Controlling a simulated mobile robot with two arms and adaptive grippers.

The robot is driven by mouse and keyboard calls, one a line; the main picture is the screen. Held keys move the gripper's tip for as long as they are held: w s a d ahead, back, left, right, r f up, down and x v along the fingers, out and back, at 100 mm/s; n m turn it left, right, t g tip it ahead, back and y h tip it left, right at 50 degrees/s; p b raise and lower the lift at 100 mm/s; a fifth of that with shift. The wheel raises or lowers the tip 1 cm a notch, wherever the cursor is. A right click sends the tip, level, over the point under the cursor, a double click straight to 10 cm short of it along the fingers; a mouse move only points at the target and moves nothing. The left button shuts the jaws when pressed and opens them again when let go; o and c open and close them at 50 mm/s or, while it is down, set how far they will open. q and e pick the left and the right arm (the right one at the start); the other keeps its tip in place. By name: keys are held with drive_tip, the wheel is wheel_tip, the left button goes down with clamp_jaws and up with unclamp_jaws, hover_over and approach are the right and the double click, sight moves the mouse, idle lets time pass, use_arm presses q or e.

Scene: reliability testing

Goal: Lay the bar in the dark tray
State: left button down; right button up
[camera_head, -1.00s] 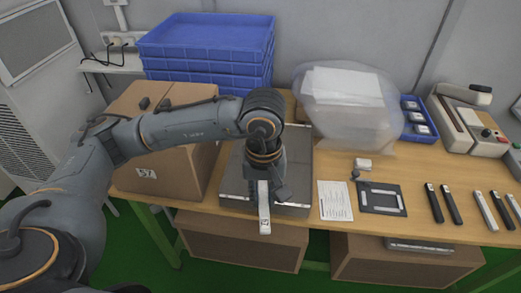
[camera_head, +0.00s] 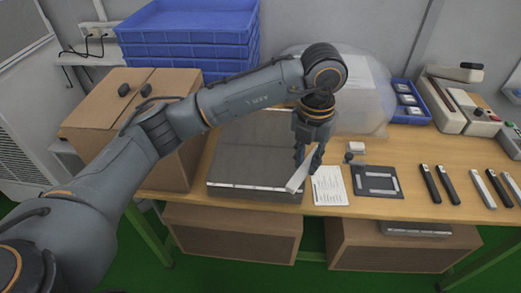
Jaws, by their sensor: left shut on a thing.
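A pale silver bar (camera_head: 299,177) is in the jaws of my left gripper (camera_head: 308,157), which is shut on it. The bar slants down to the left, its lower end over the right front corner of a large flat grey unit. The dark tray (camera_head: 361,191), a small flat dark square with a pale frame inside, lies on the table to the right of the gripper. The bar is apart from this tray. My right gripper does not show.
The large flat grey unit (camera_head: 250,160) and a printed sheet (camera_head: 328,186) lie near the gripper. A small white block (camera_head: 356,147) stands behind the tray. Dark bars (camera_head: 430,184) and silver bars (camera_head: 483,188) lie at right. A clear bag (camera_head: 368,105) is behind.

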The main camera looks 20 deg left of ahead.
use_arm(q)
drive_tip(key=w+d+n, duration=0.1)
drive_tip(key=d+n, duration=0.1)
drive_tip(key=n, duration=0.3)
drive_tip(key=p, duration=0.3)
hover_over(276, 168)
drive_tip(key=d, duration=0.1)
drive_tip(key=shift+n, duration=0.3)
drive_tip(key=f, duration=0.8)
drive_tip(key=shift+s+f, duration=0.2)
drive_tip(key=shift+s, duration=0.1)
drive_tip(key=shift+w+a+f, duration=0.3)
drive_tip(key=shift+a+f, duration=0.2)
drive_tip(key=shift+f, duration=0.2)
wheel_tip(276, 168, down, 3)
drive_tip(key=shift+f, duration=0.1)
